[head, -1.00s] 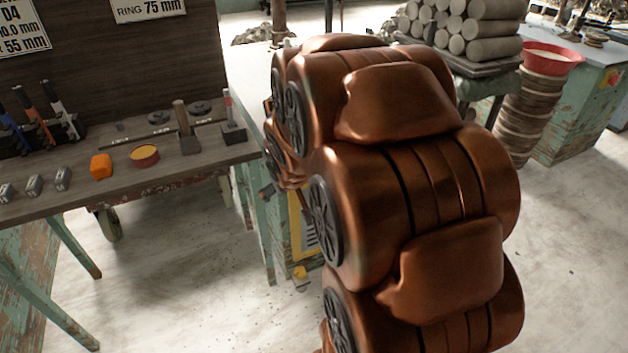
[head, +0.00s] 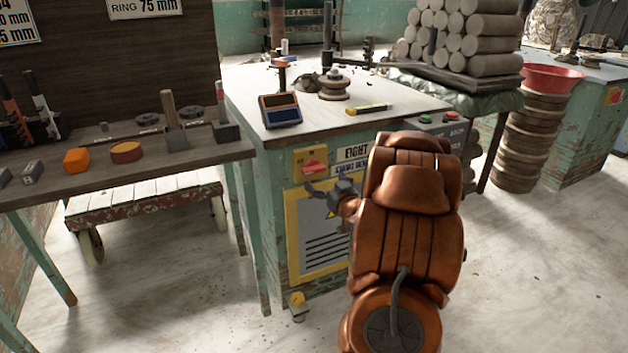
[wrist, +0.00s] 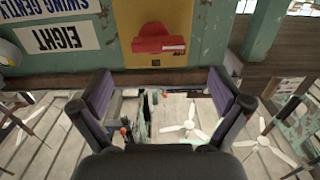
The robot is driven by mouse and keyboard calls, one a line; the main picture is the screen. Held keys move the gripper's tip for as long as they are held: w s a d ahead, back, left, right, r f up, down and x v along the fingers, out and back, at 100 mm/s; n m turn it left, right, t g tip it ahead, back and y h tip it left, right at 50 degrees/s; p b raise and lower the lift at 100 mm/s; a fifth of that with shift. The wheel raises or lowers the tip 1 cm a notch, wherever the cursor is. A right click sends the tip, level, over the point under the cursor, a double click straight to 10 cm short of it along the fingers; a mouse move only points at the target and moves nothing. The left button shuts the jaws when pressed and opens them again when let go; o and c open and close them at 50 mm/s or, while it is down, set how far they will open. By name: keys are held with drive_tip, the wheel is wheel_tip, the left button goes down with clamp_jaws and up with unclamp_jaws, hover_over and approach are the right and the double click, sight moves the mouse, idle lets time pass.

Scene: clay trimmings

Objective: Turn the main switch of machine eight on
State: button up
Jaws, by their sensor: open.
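The red main switch (head: 314,167) sits on a yellow plate (head: 302,154) on the green front of the machine labelled EIGHT (head: 356,152). Its handle looks roughly level. The wrist view shows the red switch (wrist: 158,44) upside down at the top, ahead of the fingers, with the EIGHT label (wrist: 58,38) beside it. My gripper (head: 325,188) is open and empty, just below and to the right of the switch, apart from it as far as I can tell. Both fingers (wrist: 160,92) are spread in the wrist view, with nothing between them.
A yellow-framed vent panel (head: 320,235) lies below the switch. Green and red buttons (head: 438,117) sit to the right on the machine. The bench top (head: 390,85) overhangs above. A wooden workbench (head: 130,170) with tools stands at left. The floor in front is clear.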

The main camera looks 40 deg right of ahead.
sight(316, 170)
drive_tip(key=shift+b+x, duration=0.75)
drive_tip(key=shift+x, duration=3.05)
drive_tip(key=shift+d+r, duration=0.1)
drive_tip(key=shift+d, duration=0.05)
drive_tip(key=c, duration=1.2)
drive_tip(key=shift+o, duration=0.2)
